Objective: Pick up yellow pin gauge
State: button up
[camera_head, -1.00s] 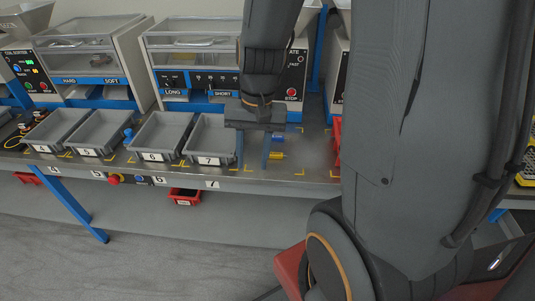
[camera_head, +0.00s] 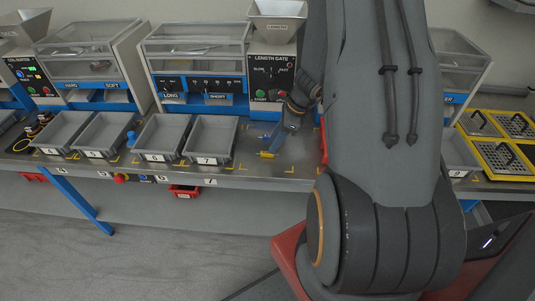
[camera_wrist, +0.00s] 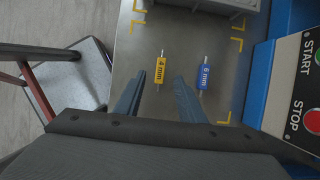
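The yellow pin gauge (camera_wrist: 160,71), marked 4 mm, has thin metal pins at both ends and lies on the grey metal bench. It also shows as a small yellow piece in the head view (camera_head: 267,154). My gripper (camera_wrist: 160,78) is open, and the gauge appears between its fingertips and slightly beyond them in the wrist view. I cannot tell how high the fingers are above it. In the head view my gripper (camera_head: 276,138) is close to the gauge. A blue pin gauge (camera_wrist: 203,76), marked 6 mm, lies just right of my right finger in the wrist view.
Grey bin 7 (camera_head: 211,160) and other numbered bins stand left of my gripper along the bench. The length gate machine (camera_head: 272,72) stands behind, its START and STOP panel (camera_wrist: 305,95) close on the right in the wrist view. A grey bin (camera_wrist: 226,6) is at the top.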

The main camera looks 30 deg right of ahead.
aim_at(268, 153)
jog(key=shift+p+x, duration=0.7)
jog(key=shift+x, duration=1.8)
grip_shut()
